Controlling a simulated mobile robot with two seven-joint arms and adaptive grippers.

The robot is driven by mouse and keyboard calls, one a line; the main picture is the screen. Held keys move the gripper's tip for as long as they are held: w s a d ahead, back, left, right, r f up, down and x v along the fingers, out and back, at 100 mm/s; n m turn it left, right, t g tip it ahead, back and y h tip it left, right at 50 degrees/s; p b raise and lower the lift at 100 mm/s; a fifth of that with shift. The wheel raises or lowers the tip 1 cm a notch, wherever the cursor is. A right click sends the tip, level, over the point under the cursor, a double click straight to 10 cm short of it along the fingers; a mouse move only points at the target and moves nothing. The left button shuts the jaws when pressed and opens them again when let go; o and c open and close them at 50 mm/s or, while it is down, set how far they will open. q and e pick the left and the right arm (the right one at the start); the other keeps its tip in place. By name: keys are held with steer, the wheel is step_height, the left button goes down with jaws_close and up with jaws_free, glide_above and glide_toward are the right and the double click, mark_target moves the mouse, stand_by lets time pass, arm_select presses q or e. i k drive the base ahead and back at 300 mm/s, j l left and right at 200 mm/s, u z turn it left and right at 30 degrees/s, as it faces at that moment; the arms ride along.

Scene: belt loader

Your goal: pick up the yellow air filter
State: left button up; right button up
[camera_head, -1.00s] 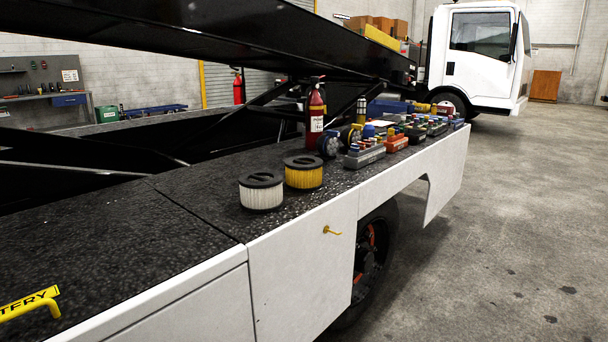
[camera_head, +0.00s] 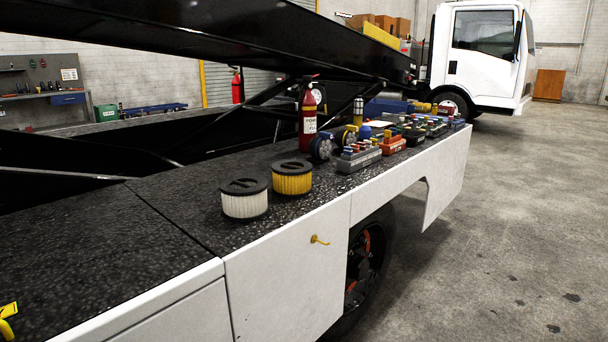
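The yellow air filter (camera_head: 292,180) is a short upright cylinder with yellow pleats and a black top. It stands on the dark speckled deck (camera_head: 160,215) of the belt loader, near the deck's right edge. A similar white air filter (camera_head: 245,203) stands beside it, nearer to me and a little to the left. Neither of my grippers is in view.
Behind the yellow filter stand a red fire extinguisher (camera_head: 308,120), dark round parts and a grey box with coloured knobs (camera_head: 358,156). Black conveyor beams (camera_head: 220,40) slope overhead. The floor (camera_head: 480,230) to the right is clear. A yellow handle (camera_head: 8,318) shows at lower left.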

mark_target(291, 177)
steer(key=i+l+z, duration=0.1)
steer(key=i+l, duration=0.75)
steer(key=l, duration=0.1)
